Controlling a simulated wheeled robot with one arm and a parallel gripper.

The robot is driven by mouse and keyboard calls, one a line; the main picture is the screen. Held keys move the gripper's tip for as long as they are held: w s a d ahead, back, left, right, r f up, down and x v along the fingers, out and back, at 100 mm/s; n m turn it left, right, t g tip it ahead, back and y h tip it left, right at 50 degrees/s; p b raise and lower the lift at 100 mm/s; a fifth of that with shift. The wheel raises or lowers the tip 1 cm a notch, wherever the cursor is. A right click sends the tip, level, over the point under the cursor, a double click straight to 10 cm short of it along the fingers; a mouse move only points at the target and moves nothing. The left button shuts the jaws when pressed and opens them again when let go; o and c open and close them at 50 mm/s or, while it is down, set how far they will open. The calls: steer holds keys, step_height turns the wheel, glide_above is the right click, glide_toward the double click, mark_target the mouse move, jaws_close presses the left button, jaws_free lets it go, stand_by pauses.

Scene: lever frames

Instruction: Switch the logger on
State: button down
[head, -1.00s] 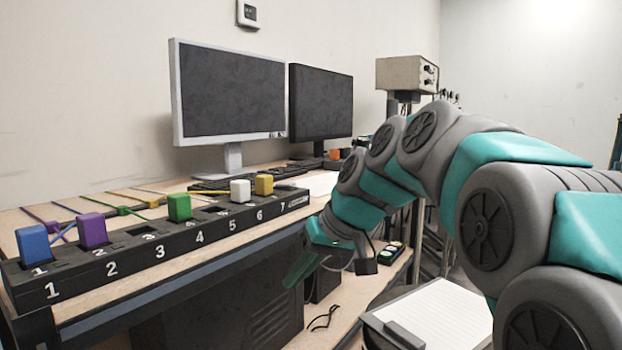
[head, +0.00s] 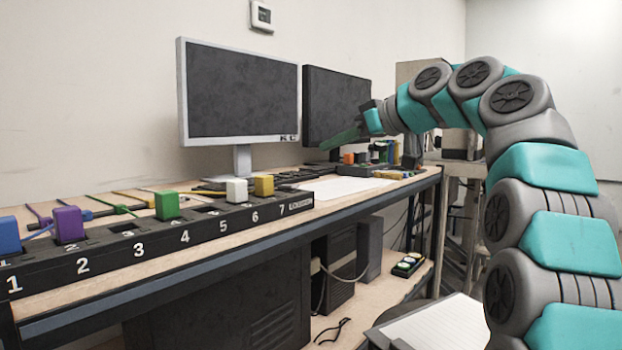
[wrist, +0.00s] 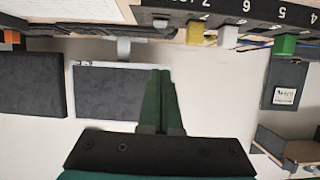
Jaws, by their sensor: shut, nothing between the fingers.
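No readable label names the logger. A long black strip (head: 110,260) numbered 1 to 7 runs along the desk's front edge. Coloured blocks stand on it: blue (head: 8,236) at 1, purple (head: 68,224) at 2, green (head: 167,206) at 4, white (head: 236,190) at 6, yellow (head: 264,186) at 7. Positions 3 and 5 show no block. My gripper (head: 326,146) is shut and empty, raised before the monitors, beyond and above the strip's numbered 7 end. In the upside-down wrist view, its closed fingers (wrist: 160,75) overlap a monitor; yellow (wrist: 195,32), white (wrist: 228,36) and green (wrist: 284,45) blocks show.
A silver-framed monitor (head: 238,92) and a darker monitor (head: 338,100) stand behind the strip. Thin coloured cables lie behind it. Small items (head: 372,160) crowd the desk's right end. A white sheet (head: 345,188) lies flat. A clipboard (head: 440,325) is lower right.

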steer(key=shift+d+r, duration=0.15)
steer(key=shift+r, duration=0.05)
steer(key=shift+w+f, duration=0.1)
steer(key=shift+w, duration=0.05)
glide_above(301, 193)
steer(key=f, duration=0.2)
steer(key=f+p, duration=0.1)
steer(key=f, duration=0.1)
steer(key=shift+w+a+f, duration=0.15)
steer(key=shift+w+a, duration=0.05)
steer(key=shift+s+d+f+b, duration=0.1)
steer(key=shift+d+f+b, duration=0.1)
steer(key=shift+f, duration=0.6)
steer(key=shift+s+d+f+b, duration=0.1)
steer(key=shift+f+b, duration=0.1)
steer(key=shift+f, duration=0.6)
steer(key=shift+f, duration=0.1)
